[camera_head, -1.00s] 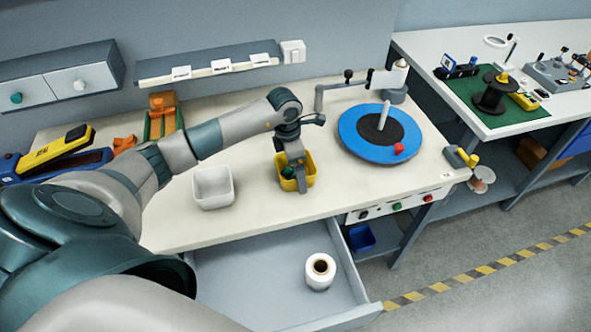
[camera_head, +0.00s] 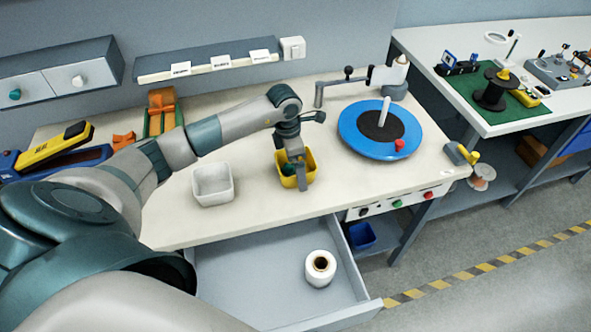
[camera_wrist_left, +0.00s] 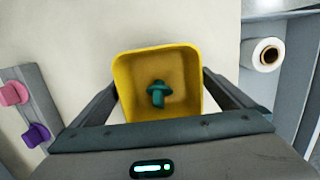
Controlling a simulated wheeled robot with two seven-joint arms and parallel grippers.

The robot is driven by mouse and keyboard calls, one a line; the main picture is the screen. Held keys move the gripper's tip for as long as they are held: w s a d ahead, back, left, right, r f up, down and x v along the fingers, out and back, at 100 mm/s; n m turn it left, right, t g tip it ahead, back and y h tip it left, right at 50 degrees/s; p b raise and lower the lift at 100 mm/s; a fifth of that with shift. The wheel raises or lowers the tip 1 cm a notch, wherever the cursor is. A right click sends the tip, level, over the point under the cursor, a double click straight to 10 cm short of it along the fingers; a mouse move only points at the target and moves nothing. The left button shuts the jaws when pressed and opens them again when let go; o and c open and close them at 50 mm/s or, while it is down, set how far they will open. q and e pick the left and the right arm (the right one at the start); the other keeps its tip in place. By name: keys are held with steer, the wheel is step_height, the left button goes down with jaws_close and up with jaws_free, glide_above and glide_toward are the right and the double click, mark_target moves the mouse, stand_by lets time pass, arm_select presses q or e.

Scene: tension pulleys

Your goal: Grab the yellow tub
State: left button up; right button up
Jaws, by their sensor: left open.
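The yellow tub (camera_head: 311,163) stands on the bench near its front edge, and it also shows in the left wrist view (camera_wrist_left: 185,62). A small teal mushroom-shaped piece (camera_wrist_left: 158,92) lies in it. My left gripper (camera_head: 296,174) is over the tub, pointing down. In the left wrist view the left gripper (camera_wrist_left: 160,88) is open, with one finger on each side of the tub. I cannot tell whether the fingers touch its walls. In the head view the gripper hides part of the tub. My right gripper is not in view.
A white tub (camera_head: 213,186) stands to the left. A blue turntable (camera_head: 353,137) is at the right, below a metal arm (camera_head: 345,82). An open drawer (camera_head: 240,280) with a white roll (camera_head: 320,268) juts out below the bench front. A shelf (camera_head: 205,62) is behind.

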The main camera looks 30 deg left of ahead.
arm_select(q)
steer(key=shift+f, duration=0.1)
stand_by(0.4)
steer(key=c, duration=1)
